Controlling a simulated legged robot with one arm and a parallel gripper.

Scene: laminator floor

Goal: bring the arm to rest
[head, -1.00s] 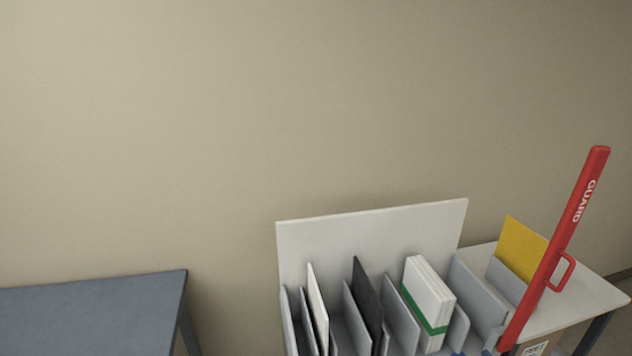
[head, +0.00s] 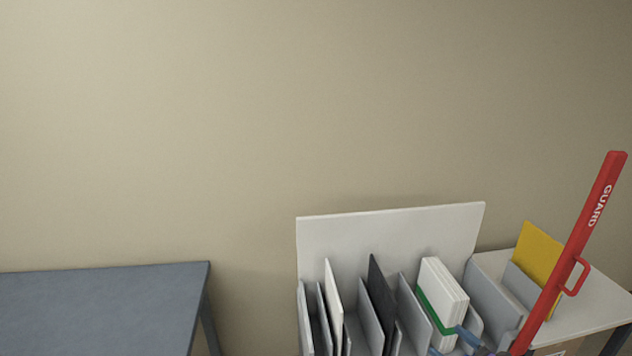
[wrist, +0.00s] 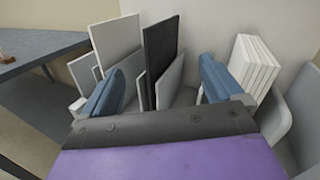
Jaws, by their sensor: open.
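My gripper (wrist: 158,85) shows in the wrist view as two blue fingers set wide apart, with nothing between them. Beyond them stand the upright panels of a sorting rack. In the head view my gripper (head: 451,345) is at the bottom edge, in front of the rack near the white stack with a green band (head: 444,303). Only small blue parts of it show there. I cannot tell whether a finger touches the rack or the stack.
The grey divided rack (head: 390,225) holds a white panel (head: 334,300) and a dark panel (head: 381,300). A tilted red GUARD bar (head: 575,245) rises at right, before a pale table (head: 600,290) with a yellow sheet (head: 538,250). A blue-grey table (head: 100,305) stands left.

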